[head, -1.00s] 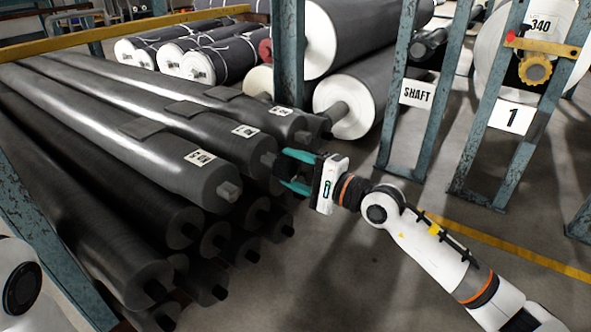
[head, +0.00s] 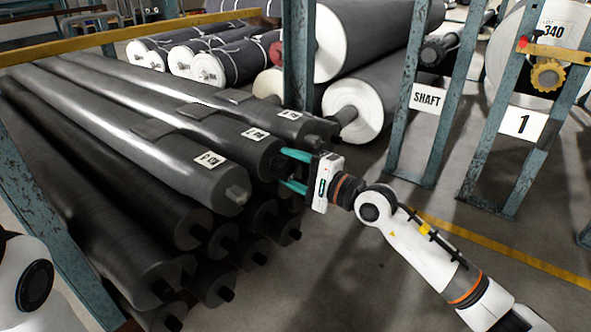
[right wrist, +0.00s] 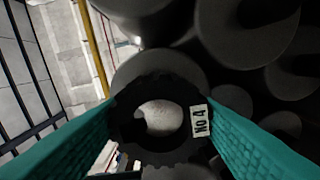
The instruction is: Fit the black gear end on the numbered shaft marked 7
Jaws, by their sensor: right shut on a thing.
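Long grey rolls lie stacked at left, each with a short shaft stub at its end. White tags lie on the front roll (head: 160,145), the middle roll (head: 190,118) and the back roll (head: 240,100); their numbers are too small to read surely. My right gripper (head: 286,170) is at the end of the middle roll. In the right wrist view its teal fingers (right wrist: 165,135) are shut on the black gear end (right wrist: 127,112), a toothed ring. A tag reading NO 4 (right wrist: 199,121) shows beside the ring's hole. Whether a shaft is inside the ring I cannot tell. My left gripper is out of view.
A blue upright post (head: 297,65) stands behind the rolls. Blue racks with a SHAFT sign (head: 427,98) and a 1 sign (head: 523,123) stand at right. White-ended rolls (head: 355,110) lie behind. Open floor (head: 350,245) lies right of the stack.

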